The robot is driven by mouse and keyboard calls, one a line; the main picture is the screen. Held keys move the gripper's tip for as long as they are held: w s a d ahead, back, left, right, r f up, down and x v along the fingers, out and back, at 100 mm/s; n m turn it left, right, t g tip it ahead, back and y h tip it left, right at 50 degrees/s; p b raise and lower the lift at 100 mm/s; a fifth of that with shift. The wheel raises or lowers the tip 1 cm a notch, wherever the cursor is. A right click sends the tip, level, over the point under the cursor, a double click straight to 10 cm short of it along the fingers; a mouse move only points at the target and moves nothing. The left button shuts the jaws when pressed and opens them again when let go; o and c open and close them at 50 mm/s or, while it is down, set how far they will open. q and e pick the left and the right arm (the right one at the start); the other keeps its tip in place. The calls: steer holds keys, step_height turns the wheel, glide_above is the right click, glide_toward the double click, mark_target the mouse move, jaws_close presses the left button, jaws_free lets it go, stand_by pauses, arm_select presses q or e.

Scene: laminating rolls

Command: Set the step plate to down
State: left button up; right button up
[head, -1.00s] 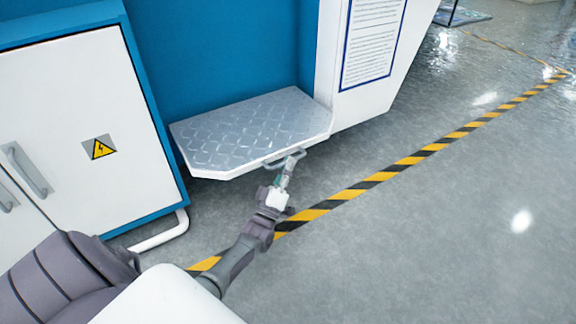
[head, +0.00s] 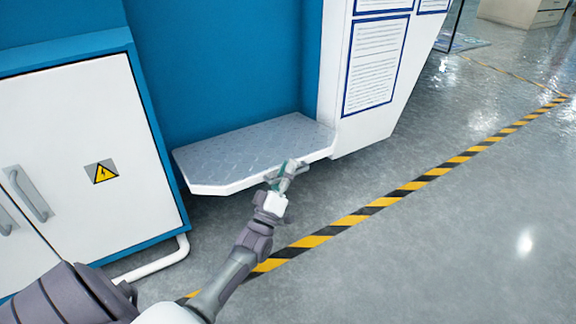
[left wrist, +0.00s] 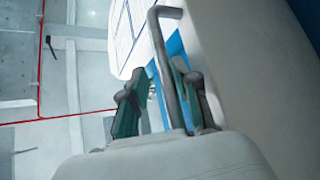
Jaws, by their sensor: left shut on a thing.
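The step plate (head: 240,150) is a grey, diamond-textured panel with a white rim, low against the blue machine wall. It stands out from the wall, close to level. My left gripper (head: 287,172) is at its front edge, right of the middle, shut on the plate's handle, which it mostly hides in the head view. In the left wrist view the handle (left wrist: 166,45) is a bent grey bar running between the two fingers of the gripper (left wrist: 163,82). The plate's pale surface (left wrist: 235,70) fills the right of that view. My right gripper is not in view.
A white cabinet (head: 70,150) with a warning sign stands left of the plate, with a white pipe (head: 150,260) at its foot. A white panel with notices (head: 375,65) is at the right. Yellow-black floor tape (head: 400,192) crosses open grey floor.

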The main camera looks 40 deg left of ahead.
arm_select(q)
steer(key=shift+d+r, duration=0.2)
steer(key=shift+r, duration=0.9)
